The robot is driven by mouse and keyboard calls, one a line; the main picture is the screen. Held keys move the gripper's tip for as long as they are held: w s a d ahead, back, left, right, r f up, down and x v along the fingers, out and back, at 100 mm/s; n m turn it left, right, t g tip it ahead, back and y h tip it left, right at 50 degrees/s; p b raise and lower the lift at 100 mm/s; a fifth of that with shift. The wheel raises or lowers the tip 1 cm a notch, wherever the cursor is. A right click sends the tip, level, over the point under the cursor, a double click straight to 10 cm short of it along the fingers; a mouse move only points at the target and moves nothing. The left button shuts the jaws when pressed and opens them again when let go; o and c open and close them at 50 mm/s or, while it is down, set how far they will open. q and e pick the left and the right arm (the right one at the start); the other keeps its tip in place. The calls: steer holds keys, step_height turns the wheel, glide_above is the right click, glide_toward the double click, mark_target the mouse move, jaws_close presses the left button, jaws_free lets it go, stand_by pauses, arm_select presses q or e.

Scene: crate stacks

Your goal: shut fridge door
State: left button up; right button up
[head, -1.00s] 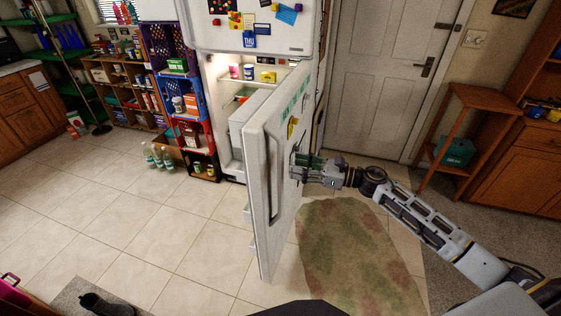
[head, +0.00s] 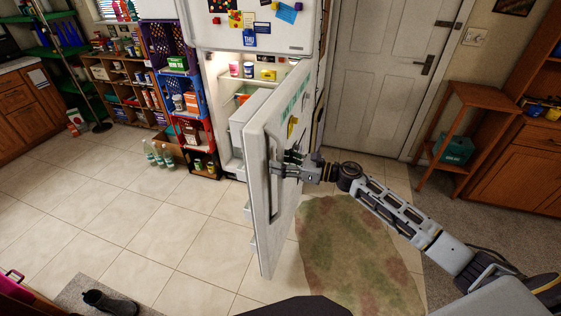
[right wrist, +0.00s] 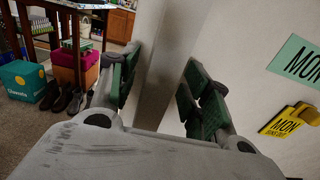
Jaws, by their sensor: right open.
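The white fridge door (head: 284,215) stands wide open toward me, its outer face with coloured magnets turned to the right. A long dark-edged handle strip (head: 271,190) runs down its near side. My right gripper (head: 283,164) is at the upper half of the door, by its outer face near the free edge. In the right wrist view the fingers (right wrist: 160,90) are spread, with a pale upright part of the door showing between them. The right finger is in front of the outer face. I cannot tell whether they touch it. My left gripper is out of view.
The fridge body (head: 255,38) has cans on its lit shelf. Stacked crates (head: 193,95) and several bottles (head: 158,155) stand left of it. A stained rug (head: 350,255) lies right of the door. A wooden stand (head: 475,100) is at the right.

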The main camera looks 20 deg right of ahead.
jaws_close()
stand_by(0.4)
steer(key=shift+a, duration=0.15)
